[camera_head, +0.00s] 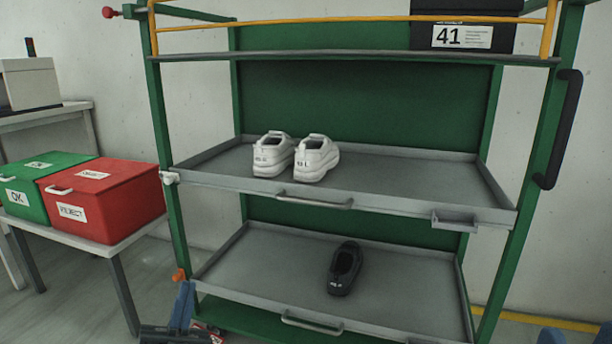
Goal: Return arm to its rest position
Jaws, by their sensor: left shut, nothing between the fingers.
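My left gripper (182,333) shows at the bottom edge, left of centre, as a dark shape below a blue link. It is low by the rack's left front post, shut and empty, and partly cut off by the frame. My right gripper is not in view; only small blue parts show at the bottom right corner. A pair of white shoes (296,157) stands on the rack's middle tray (400,180), left of its centre. A single black shoe (345,268) stands on the lower tray (270,275). No gripper touches the shoes.
The green rack (160,120) has a black handle (558,130) on its right post and a black box labelled 41 (464,36) on top. A red REJECT box (104,200) and green OK box (36,190) stand on a table at left. Both trays have free room at right.

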